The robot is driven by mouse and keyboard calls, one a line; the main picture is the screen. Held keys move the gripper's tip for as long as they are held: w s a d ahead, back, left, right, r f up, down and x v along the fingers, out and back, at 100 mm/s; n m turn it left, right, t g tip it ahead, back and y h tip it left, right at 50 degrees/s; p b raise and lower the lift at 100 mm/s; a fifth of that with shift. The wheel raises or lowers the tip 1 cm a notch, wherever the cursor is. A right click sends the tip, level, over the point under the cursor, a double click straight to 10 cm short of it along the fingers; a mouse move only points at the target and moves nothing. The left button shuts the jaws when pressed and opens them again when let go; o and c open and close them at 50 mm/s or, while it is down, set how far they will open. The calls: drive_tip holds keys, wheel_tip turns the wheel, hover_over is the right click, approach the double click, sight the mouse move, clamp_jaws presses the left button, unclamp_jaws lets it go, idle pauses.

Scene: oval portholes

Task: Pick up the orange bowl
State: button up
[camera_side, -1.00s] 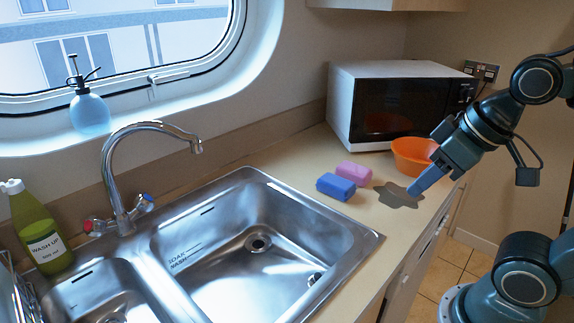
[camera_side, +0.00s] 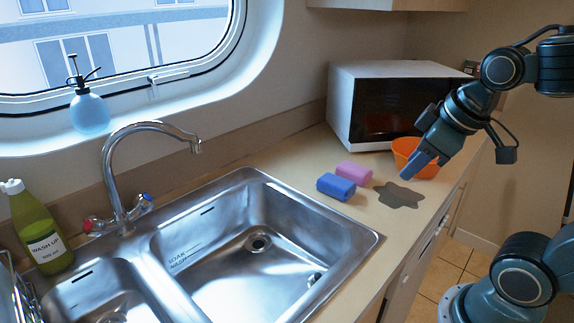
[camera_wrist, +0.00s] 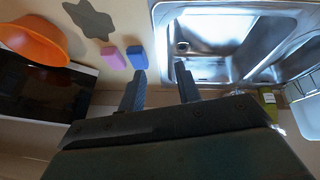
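The orange bowl (camera_side: 403,149) stands on the counter in front of the microwave, partly hidden behind my gripper in the side view. In the wrist view the bowl (camera_wrist: 36,42) is at the upper left, off to the side of the fingers. My gripper (camera_side: 412,172) hangs in front of the bowl in the side view, pointing down and left. In the wrist view my gripper (camera_wrist: 160,82) has its two fingers apart with nothing between them. Whether it touches the bowl cannot be told from the side view.
A blue sponge (camera_side: 336,187) and a pink sponge (camera_side: 354,171) lie left of the bowl. A dark puddle-like patch (camera_side: 398,196) marks the counter. The microwave (camera_side: 365,95) stands behind. The metal sink (camera_side: 330,226), tap (camera_side: 120,190) and green bottle (camera_side: 40,235) are further left.

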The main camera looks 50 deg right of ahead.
drive_tip(key=w+d+n+h, duration=0.2)
drive_tip(key=w+d+n, duration=0.15)
drive_tip(key=d, duration=0.35)
drive_tip(key=n+g+h, duration=0.2)
drive_tip(key=n+g, duration=0.2)
drive_tip(key=n, duration=0.4)
approach(434, 175)
drive_tip(key=shift+w+d+f+m, duration=0.1)
drive_tip(key=shift+d+f+m, duration=0.15)
drive_tip(key=shift+d+f, duration=0.45)
drive_tip(key=shift+f, duration=0.2)
drive_tip(key=shift+x, duration=2.45)
drive_tip(key=shift+d+r, duration=0.1)
clamp_jaws()
